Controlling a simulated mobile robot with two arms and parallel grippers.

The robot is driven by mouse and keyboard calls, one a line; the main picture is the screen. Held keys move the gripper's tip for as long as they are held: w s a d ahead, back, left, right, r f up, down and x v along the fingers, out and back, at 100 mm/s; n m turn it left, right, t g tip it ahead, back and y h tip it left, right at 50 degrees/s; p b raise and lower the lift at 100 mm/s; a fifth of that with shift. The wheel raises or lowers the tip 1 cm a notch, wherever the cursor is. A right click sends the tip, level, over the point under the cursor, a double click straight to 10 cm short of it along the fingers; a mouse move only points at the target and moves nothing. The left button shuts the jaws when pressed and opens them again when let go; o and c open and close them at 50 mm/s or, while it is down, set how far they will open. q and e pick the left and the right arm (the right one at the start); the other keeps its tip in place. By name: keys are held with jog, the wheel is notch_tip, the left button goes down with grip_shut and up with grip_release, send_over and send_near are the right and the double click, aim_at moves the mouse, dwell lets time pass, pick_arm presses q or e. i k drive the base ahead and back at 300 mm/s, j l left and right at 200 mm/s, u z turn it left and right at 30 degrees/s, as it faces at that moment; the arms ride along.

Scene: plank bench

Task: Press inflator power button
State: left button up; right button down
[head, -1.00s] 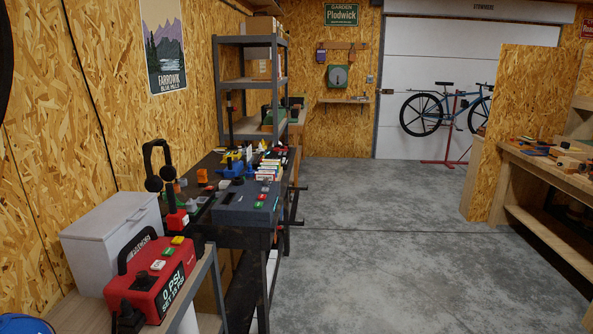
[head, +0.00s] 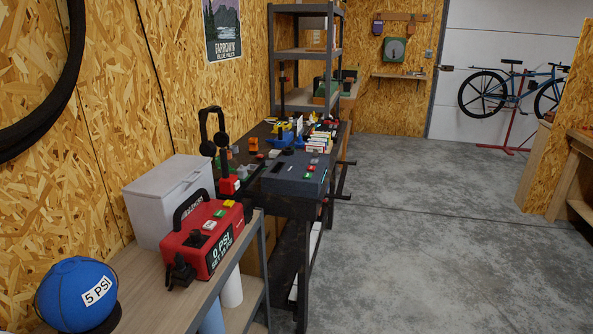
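The red inflator (head: 206,238) sits on the wooden shelf top at the lower left, with a black carry handle above it. Its dark display reads "0 PSI" with a second line below it. On its top are a white button, a green button and a yellow button (head: 229,203) in a row, plus a black knob; which one is power is too small to read. A blue ball (head: 75,294) marked "5 PSI" rests to its left on a dark ring. Neither of my grippers shows in the head view.
A white lidded box (head: 165,195) stands behind the inflator. A dark bench (head: 262,205) beyond it holds a grey-blue box, headphones on a stand and several small items. The concrete floor (head: 420,240) to the right is clear. A wooden workbench (head: 579,165) stands at far right.

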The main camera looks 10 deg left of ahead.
aim_at(209, 224)
jog(key=i+l, duration=0.1)
jog(key=i, duration=0.95)
jog(key=u, duration=1.35)
